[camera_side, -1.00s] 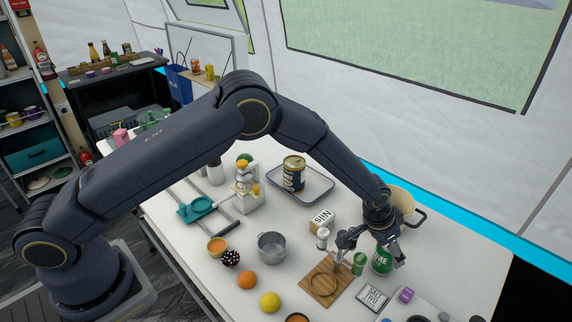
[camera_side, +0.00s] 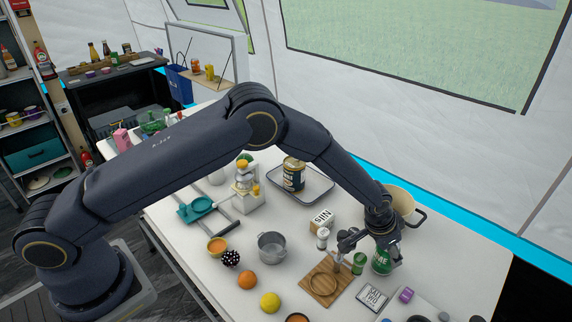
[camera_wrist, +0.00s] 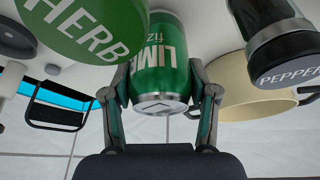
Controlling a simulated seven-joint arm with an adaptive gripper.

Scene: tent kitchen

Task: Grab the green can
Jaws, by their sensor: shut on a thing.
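The green can (camera_side: 381,263) stands on the table at the right in the side view. In the wrist view the green can (camera_wrist: 160,62) has white "LIM" lettering and sits between the two fingers. My gripper (camera_side: 372,248) is low over the can in the side view. In the wrist view my gripper (camera_wrist: 160,100) has a finger against each side of the can. Part of the can is hidden by my gripper in the side view.
A green herb jar (camera_side: 359,264) stands just left of the can. A beige pot (camera_side: 400,203) is behind it. A wooden board (camera_side: 324,284), a salt box (camera_side: 372,298) and a purple item (camera_side: 406,295) lie nearby. A pepper shaker (camera_wrist: 275,40) shows in the wrist view.

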